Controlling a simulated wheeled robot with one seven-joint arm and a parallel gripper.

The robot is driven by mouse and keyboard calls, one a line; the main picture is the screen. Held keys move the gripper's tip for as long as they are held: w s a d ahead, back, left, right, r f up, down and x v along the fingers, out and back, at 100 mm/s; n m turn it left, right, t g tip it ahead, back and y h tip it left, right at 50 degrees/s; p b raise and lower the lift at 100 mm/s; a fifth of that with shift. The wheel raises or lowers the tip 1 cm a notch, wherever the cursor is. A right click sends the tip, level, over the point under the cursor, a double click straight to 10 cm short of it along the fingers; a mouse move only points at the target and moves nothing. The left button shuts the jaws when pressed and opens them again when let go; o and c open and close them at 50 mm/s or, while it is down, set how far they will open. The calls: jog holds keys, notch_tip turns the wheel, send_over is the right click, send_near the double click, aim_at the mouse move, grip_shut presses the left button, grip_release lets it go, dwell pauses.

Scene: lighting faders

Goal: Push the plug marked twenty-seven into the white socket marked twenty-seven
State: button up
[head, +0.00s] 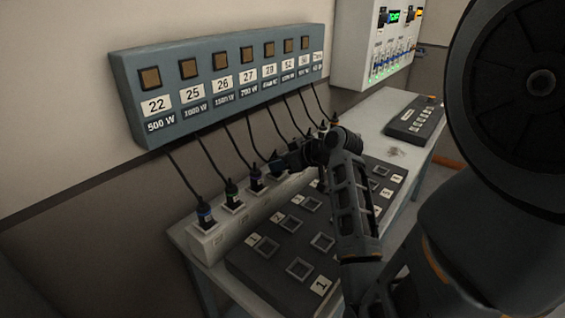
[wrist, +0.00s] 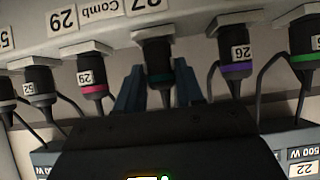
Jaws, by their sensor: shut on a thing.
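My gripper (wrist: 160,85) is shut around a dark plug (wrist: 158,55) with a teal ring; one blue finger lies on each side. The plug's number is not readable. Its end is at a white socket (wrist: 152,30) on the white socket strip (wrist: 205,10), below a partly cut-off label (wrist: 148,5) reading 27, upside down in the wrist view. I cannot tell how deep the plug sits. In the head view my gripper (head: 290,160) is over the back strip (head: 208,245), and my arm hides part of the row.
Neighbouring plugs stand close on both sides, one with a purple ring (wrist: 236,68) and one with a pink ring (wrist: 92,88). Black cables hang from the blue-grey wall panel (head: 140,70) with numbered labels. A dark board (head: 250,275) with square frames lies in front.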

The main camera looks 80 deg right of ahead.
jog(key=o, duration=1.2)
jog(key=shift+f, duration=0.2)
jog(key=shift+o, duration=0.2)
jog(key=v, duration=0.8)
jog(key=shift+b, duration=0.4)
